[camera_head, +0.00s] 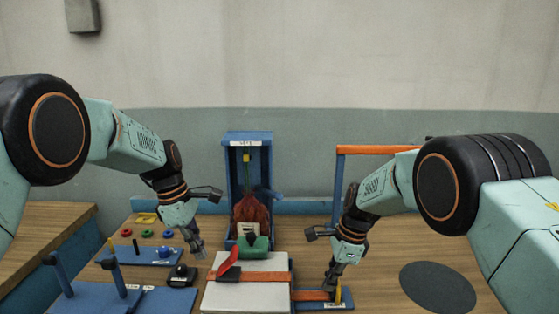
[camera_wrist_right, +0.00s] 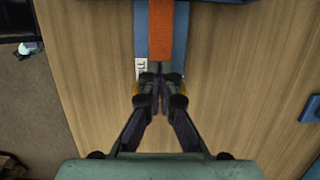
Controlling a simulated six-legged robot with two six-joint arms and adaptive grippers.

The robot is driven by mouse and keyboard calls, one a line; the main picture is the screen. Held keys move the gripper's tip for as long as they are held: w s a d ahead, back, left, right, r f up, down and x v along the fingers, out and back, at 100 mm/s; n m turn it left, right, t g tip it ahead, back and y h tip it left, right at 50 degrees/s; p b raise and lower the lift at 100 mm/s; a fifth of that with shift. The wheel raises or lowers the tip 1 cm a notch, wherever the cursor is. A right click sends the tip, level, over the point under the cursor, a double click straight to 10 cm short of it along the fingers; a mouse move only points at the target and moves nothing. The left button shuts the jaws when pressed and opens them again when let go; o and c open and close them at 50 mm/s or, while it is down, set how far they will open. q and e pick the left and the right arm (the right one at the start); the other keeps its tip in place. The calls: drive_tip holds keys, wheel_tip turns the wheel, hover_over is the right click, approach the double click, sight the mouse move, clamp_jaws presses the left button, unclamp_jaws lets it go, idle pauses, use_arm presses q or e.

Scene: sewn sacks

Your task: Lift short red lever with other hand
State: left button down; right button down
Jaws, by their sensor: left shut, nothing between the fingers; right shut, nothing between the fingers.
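The short red lever (camera_head: 228,260) sticks up at a tilt from a dark base on the orange band across the white block (camera_head: 245,283). My left gripper (camera_head: 200,252) is shut and empty, left of the lever and apart from it. My right gripper (camera_head: 330,288) is shut and empty, low over the blue strip with an orange top (camera_head: 312,296), right of the white block. In the right wrist view the shut fingertips (camera_wrist_right: 160,72) are over the end of the orange strip (camera_wrist_right: 161,30). I cannot tell whether they touch it.
A blue stand (camera_head: 247,140) with a reddish-brown sack (camera_head: 251,212) is behind the white block. A green piece (camera_head: 254,243) is at the block's back edge. Blue boards with pegs and rings (camera_head: 150,255) are at left. An orange bar (camera_head: 378,150) spans the back right. A dark disc (camera_head: 438,287) lies at right.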

idle(0.3)
use_arm(q)
drive_tip(key=shift+a+f, duration=0.55)
drive_tip(key=shift+f, duration=0.05)
drive_tip(key=shift+f, duration=0.1)
drive_tip(key=shift+a+f, duration=0.35)
drive_tip(key=shift+f, duration=0.25)
drive_tip(key=shift+f, duration=0.1)
drive_tip(key=shift+a+f, duration=0.15)
drive_tip(key=shift+f, duration=0.45)
drive_tip(key=shift+f, duration=0.1)
drive_tip(key=shift+f, duration=0.65)
